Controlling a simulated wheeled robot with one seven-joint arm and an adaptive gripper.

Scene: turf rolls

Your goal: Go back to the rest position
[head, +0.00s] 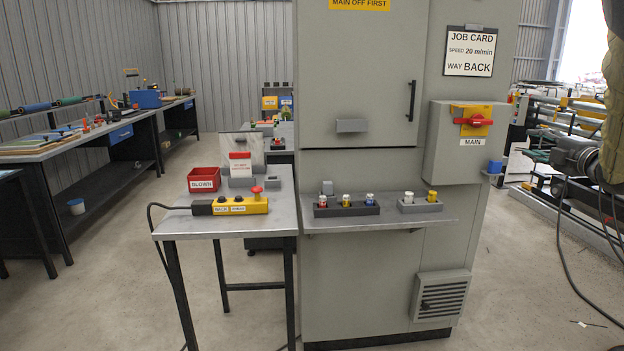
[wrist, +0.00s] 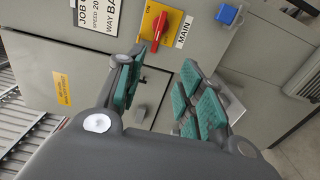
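My gripper (wrist: 163,82) shows in the wrist view with its two teal-padded fingers apart and nothing between them. It faces the grey cabinet (head: 355,80), which shows tilted in that view. The red main switch handle (wrist: 159,28) on its yellow plate appears beyond the fingertips, apart from them. In the head view the switch handle (head: 473,121) lies sideways above the MAIN label.
The cabinet's shelf (head: 440,222) holds small fuse-like parts in dark and grey holders. A side table (head: 180,228) carries a yellow pendant (head: 240,205) and a red bin (head: 203,179). A blue item (head: 495,166) sits beside the switch box.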

